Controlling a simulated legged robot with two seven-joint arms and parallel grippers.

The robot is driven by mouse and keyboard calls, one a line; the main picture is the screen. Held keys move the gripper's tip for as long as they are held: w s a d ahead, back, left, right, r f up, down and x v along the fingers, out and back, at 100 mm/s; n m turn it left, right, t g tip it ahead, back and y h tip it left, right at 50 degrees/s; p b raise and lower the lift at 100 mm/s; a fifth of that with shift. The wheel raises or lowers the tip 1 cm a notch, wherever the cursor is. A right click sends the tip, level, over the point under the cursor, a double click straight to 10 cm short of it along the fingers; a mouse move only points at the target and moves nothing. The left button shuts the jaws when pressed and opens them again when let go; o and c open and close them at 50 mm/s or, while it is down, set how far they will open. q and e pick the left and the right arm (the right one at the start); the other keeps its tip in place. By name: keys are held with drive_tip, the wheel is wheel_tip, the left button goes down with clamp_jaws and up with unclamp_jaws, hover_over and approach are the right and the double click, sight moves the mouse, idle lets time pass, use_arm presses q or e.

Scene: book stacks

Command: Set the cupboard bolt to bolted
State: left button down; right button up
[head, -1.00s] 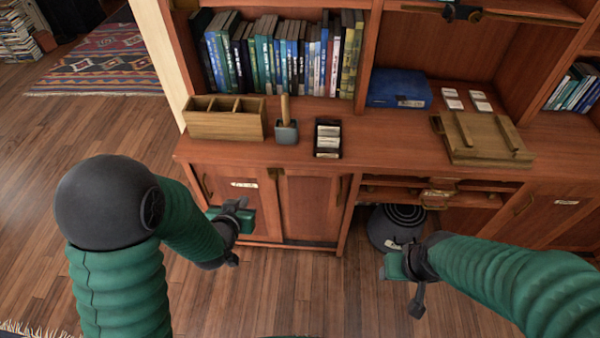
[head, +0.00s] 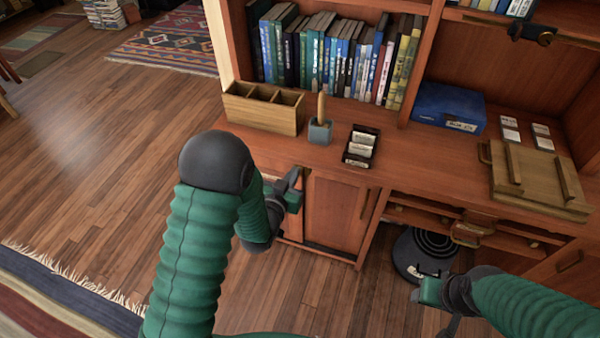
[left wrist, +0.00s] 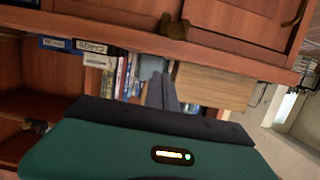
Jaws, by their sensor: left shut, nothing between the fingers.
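The cupboard under the counter has two reddish-brown doors; the right door (head: 338,212) shows in the head view. A small dark brass bolt fitting (left wrist: 174,25) shows at the door edge by the counter in the left wrist view; whether it is bolted I cannot tell. In the head view my left gripper mostly hides that spot. My left gripper (head: 291,182) is shut and empty in front of the doors' upper part.
A wooden divided box (head: 262,112), a small grey pot (head: 320,132), a black card tray (head: 360,148) and a wooden board (head: 535,180) stand on the counter. A dark round object (head: 424,252) sits in the opening below.

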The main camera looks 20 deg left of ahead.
use_arm(q)
drive_tip(key=w+f, duration=0.1)
drive_tip(key=w+a+f, duration=0.1)
drive_tip(key=w+f, duration=0.1)
drive_tip(key=w+a+f, duration=0.1)
drive_tip(key=w+f, duration=0.1)
drive_tip(key=shift+w+a+b, duration=0.15)
drive_tip(key=shift+b, duration=0.2)
drive_tip(key=shift+d+f, duration=0.2)
drive_tip(key=shift+d, duration=0.55)
drive_tip(key=shift+a+f, duration=0.2)
drive_tip(key=shift+a, duration=0.05)
wheel_tip(320, 180, down, 3)
drive_tip(key=b, duration=0.2)
drive_tip(key=shift+f+b, duration=0.2)
drive_tip(key=shift+b, duration=0.2)
use_arm(e)
drive_tip(key=f, duration=0.1)
drive_tip(key=a+f, duration=0.1)
drive_tip(key=f, duration=0.1)
drive_tip(key=shift+s+a, duration=0.1)
drive_tip(key=shift+a, duration=0.05)
